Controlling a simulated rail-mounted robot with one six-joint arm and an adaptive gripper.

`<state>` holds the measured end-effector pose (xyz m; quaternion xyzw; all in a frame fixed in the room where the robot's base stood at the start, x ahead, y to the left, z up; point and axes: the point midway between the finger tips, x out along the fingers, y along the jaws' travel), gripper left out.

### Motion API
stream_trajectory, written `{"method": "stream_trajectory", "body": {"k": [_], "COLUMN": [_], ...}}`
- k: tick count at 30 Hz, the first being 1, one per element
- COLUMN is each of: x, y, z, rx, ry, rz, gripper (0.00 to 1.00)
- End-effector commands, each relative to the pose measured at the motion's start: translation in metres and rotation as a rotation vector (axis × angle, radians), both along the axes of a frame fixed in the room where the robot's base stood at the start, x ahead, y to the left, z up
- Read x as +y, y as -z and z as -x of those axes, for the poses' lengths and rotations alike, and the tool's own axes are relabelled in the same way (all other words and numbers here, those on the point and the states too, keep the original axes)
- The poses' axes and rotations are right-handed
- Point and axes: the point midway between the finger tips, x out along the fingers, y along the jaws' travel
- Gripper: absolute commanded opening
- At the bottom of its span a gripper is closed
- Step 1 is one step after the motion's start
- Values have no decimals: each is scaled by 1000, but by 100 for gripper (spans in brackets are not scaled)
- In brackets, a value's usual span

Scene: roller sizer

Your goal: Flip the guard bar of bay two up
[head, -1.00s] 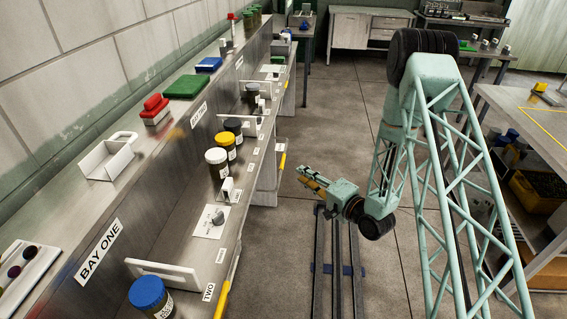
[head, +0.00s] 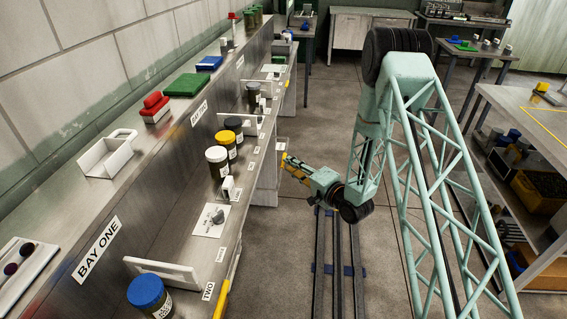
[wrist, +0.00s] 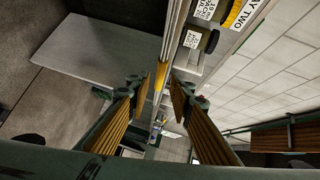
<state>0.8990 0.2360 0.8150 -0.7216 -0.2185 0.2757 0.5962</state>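The guard bar of bay two is a yellow bar along the front edge of the steel bench. In the wrist view the yellow bar (wrist: 161,76) lies ahead, between the lines of my two fingers. Whether the fingers touch the bar cannot be told.
Jars with white (head: 216,162) and yellow (head: 233,126) lids stand on the bench beside a small white dispenser (head: 228,188). A blue-lidded jar (head: 148,293) and another yellow bar (head: 222,300) are nearer. Open floor (head: 290,240) lies right of the bench.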

Motion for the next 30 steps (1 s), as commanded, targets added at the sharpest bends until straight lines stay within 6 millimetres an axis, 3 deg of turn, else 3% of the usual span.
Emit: {"method": "stream_trajectory", "body": {"k": [12, 27, 30], "x": [30, 35, 34], "y": [7, 7, 7], "z": [-34, -40, -40], "rx": [-2, 0, 0], "ry": [-2, -1, -1], "rz": [1, 0, 0], "gripper": [20, 20, 11]}}
